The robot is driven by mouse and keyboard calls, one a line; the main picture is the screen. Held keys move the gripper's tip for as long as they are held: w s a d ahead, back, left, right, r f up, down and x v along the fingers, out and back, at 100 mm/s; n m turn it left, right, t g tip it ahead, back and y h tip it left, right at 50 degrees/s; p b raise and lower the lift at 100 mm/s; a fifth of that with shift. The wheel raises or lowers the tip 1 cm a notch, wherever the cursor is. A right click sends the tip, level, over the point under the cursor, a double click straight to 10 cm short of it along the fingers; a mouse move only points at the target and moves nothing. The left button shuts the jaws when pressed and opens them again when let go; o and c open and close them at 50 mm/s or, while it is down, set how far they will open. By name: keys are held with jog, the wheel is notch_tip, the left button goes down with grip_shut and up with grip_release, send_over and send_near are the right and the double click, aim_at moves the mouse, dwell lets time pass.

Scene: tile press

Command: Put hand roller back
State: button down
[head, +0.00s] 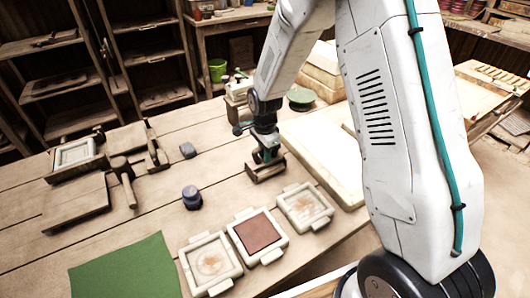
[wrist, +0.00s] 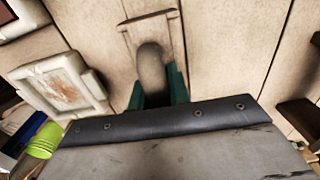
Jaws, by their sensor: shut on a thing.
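My gripper (head: 266,155) is low over the table, right of its middle. In the wrist view its teal fingers (wrist: 157,88) are shut on a dark, rounded grip, which I take to be the hand roller's handle (wrist: 151,66). A brown wooden piece (head: 265,170) lies directly below the fingers in the head view. A wooden piece with a crossbar also shows just beyond the grip in the wrist view (wrist: 150,27). I cannot tell whether it is part of the roller or a rest under it. The roller's far end is not clear.
A pale slab (head: 325,155) lies close right of my gripper. Framed moulds (head: 304,206), one with a red-brown tile (head: 257,233), stand in front. A dark jar (head: 192,198), green cloth (head: 128,270) and wooden mallet (head: 123,180) are left. Bare planks lie between.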

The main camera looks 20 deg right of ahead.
jog(key=shift+f, duration=0.4)
dwell(0.4)
jog(key=c, duration=1.2)
grip_release()
jog(key=shift+c, duration=0.2)
